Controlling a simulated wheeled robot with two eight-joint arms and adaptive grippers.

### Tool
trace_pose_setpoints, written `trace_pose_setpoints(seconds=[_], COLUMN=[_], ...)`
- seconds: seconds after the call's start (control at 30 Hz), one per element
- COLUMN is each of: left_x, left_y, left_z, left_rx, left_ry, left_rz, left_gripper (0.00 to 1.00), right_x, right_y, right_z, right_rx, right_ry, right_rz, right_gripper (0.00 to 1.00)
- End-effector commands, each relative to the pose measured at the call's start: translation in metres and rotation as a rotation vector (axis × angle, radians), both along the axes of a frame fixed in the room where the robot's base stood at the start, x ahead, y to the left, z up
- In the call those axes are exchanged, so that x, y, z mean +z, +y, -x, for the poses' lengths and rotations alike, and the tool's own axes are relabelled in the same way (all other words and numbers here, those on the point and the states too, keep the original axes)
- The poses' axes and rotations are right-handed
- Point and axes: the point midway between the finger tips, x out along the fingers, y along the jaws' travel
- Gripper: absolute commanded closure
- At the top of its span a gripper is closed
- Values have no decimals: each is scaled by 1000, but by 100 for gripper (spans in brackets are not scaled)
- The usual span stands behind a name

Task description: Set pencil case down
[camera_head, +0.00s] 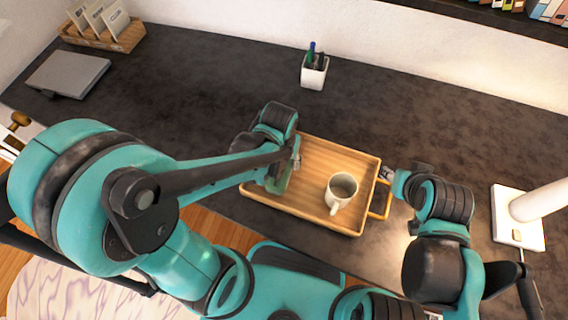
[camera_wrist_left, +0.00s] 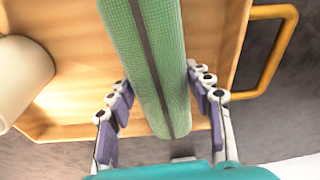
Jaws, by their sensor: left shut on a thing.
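A green pencil case with a dark zip strip (camera_wrist_left: 158,60) is held between the fingers of my left gripper (camera_wrist_left: 160,88), over the wooden tray (camera_wrist_left: 75,125). In the head view the case (camera_head: 281,181) shows only in part at the tray's left side, mostly hidden by my left gripper (camera_head: 291,165). The tray (camera_head: 315,155) lies on the dark desk. I cannot tell whether the case touches its floor. My right gripper (camera_head: 387,174) is beside the tray's right handle (camera_head: 380,208); its fingers are too small to tell open from shut.
A white mug (camera_head: 341,191) stands in the tray's right part. A white pen cup (camera_head: 314,72) stands behind the tray, a white lamp base (camera_head: 518,233) to the right. A grey laptop-like slab (camera_head: 68,73) and a wooden organizer (camera_head: 105,36) are far left. Desk between is clear.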

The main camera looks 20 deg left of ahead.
Motion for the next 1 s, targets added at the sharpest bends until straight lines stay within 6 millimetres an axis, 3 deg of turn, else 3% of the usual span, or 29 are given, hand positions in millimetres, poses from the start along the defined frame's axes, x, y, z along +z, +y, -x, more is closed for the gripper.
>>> trace_pose_setpoints(seconds=[0.07, 0.43, 0.47, 0.53, 0.87, 1.0], left_x=[-13, -15, -15, -14, -12, 3], left_y=[0, 0, 0, 0, 0, 0], left_z=[0, 0, 0, 0, 0, 2], left_rx=[0, 0, 0, 0, 0, 0], left_ry=[0, 0, 0, 0, 0, 0], left_rz=[0, 0, 0, 0, 0, 0], left_gripper=[83, 83, 44, 28, 28, 28], right_x=[-9, -11, -10, -9, -8, 2], right_y=[0, 0, 0, 0, 0, 0], right_z=[0, 0, 0, 0, 0, 0], right_rx=[0, 0, 0, 0, 0, 0], right_ry=[0, 0, 0, 0, 0, 0], right_rz=[0, 0, 0, 0, 0, 0], right_gripper=[60, 60, 60, 60, 60, 60])
